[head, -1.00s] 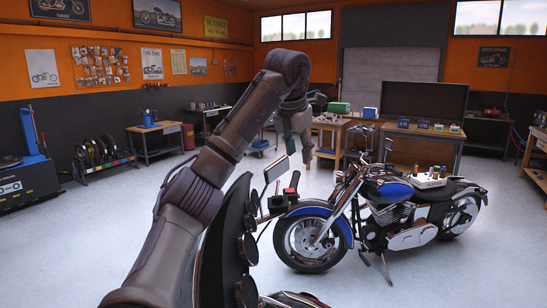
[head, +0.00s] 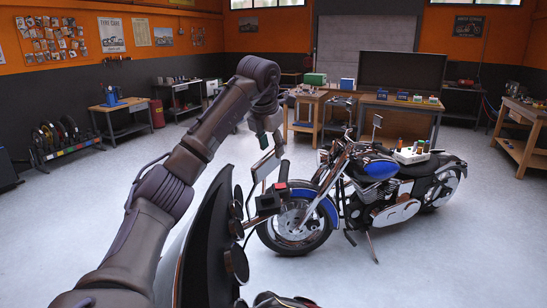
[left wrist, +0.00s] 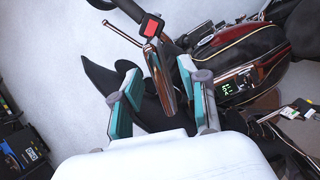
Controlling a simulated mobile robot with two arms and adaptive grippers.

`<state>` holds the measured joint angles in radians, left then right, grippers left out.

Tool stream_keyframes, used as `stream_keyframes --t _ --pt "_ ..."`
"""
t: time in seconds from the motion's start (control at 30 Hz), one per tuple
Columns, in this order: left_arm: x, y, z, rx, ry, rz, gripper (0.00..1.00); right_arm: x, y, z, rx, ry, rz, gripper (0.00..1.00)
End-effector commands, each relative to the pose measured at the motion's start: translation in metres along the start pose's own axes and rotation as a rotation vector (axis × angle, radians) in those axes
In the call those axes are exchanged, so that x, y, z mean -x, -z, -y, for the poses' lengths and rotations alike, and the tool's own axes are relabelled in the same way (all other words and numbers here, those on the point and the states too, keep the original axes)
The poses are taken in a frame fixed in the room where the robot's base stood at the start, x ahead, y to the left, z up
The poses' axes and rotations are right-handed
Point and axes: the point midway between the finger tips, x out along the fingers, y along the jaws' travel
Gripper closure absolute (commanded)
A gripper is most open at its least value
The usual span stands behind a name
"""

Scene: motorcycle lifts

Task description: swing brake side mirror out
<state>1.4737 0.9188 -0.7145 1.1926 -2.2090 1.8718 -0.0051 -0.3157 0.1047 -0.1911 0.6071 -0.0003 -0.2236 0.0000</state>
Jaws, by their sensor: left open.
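The brake side mirror (head: 263,169) stands on the handlebar of the near dark motorcycle in the head view, above a black switch box (head: 268,203) with a red button. It looks narrow there, and its upper part is close to my left gripper (head: 267,142), which has come down from above. In the left wrist view, the mirror (left wrist: 165,80) lies between the two teal-padded fingers of the left gripper (left wrist: 158,95). The fingers are apart, and I cannot tell whether either touches the mirror. My right gripper is not in view.
The near motorcycle's dark fairing (head: 208,235) is just below my left arm. Workbenches line the back. Open floor (head: 75,220) lies to the left.

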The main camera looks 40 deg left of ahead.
Motion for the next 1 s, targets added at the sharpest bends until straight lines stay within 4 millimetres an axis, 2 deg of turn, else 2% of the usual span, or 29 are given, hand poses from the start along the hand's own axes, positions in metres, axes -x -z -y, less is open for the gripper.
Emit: stream_keyframes --t 0.1,0.2,0.3,0.5,0.73,1.0 --pt "-0.022 0.000 -0.001 0.000 0.000 -0.005 0.56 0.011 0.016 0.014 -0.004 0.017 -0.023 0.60" --pt "-0.038 0.000 -0.001 0.001 0.000 -0.003 0.56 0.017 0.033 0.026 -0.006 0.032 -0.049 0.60" --pt "-0.050 0.000 -0.001 0.001 0.000 -0.002 0.56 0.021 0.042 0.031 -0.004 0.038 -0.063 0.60" --pt "-0.060 0.000 0.000 0.001 0.000 0.000 0.56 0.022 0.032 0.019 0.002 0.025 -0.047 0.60" --pt "-0.061 0.000 0.000 0.001 0.000 0.001 0.56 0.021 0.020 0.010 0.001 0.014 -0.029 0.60" --pt "-0.061 0.000 0.000 0.001 0.000 0.001 1.00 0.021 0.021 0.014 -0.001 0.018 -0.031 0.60"
